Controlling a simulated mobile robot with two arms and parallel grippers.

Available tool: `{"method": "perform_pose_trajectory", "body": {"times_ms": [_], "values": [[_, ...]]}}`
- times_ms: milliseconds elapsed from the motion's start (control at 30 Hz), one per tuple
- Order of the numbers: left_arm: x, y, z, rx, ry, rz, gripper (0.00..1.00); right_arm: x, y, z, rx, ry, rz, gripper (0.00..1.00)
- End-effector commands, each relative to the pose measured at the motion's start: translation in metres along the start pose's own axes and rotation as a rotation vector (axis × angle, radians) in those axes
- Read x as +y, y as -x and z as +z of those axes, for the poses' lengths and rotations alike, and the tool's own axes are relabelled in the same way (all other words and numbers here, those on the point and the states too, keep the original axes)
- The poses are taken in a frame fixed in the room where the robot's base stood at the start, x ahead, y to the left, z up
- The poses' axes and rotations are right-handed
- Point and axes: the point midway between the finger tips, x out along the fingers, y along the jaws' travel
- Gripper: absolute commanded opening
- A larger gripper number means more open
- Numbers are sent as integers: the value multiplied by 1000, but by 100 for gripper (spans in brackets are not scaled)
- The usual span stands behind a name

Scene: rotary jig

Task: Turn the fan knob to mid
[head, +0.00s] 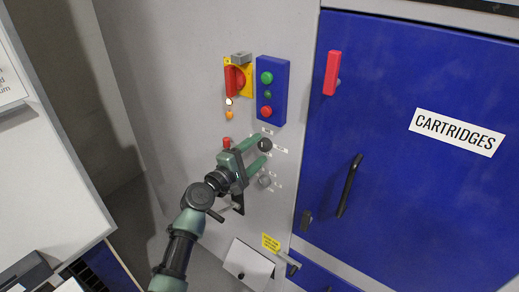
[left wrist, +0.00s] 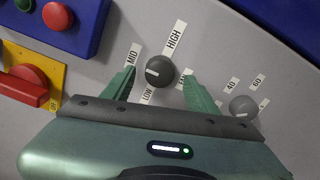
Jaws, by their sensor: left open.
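The fan knob (left wrist: 158,71) is dark and round, with a white mark on its left side in the left wrist view. Around it are the labels MID (left wrist: 134,55) at upper left, HIGH (left wrist: 175,37) at upper right and LOW (left wrist: 147,96) below left. The mark lies on the side toward MID and LOW; its exact setting is hard to tell. The knob also shows in the head view (head: 265,145). My left gripper (head: 262,149) is open, with one green finger on each side of the knob. I cannot tell whether they touch it. My right gripper is not in view.
A smaller grey knob (left wrist: 242,105) with number labels is close to the right finger. A blue button box (head: 272,90) and a red rotary switch on a yellow plate (head: 237,78) are above. A blue door (head: 400,120) with handles is at right.

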Motion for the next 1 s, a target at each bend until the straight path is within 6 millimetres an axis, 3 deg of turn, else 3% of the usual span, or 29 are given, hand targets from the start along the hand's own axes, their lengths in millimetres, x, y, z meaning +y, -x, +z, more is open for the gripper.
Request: {"method": "perform_pose_trajectory", "body": {"times_ms": [200,400,867,1000], "values": [[-3,40,-1,1,-2,-3,59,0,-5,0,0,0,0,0],[-2,59,0,0,0,-2,59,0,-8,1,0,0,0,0],[-1,62,0,1,0,-3,59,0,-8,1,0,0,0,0],[-25,63,-9,25,-22,-40,59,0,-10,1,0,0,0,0]]}}
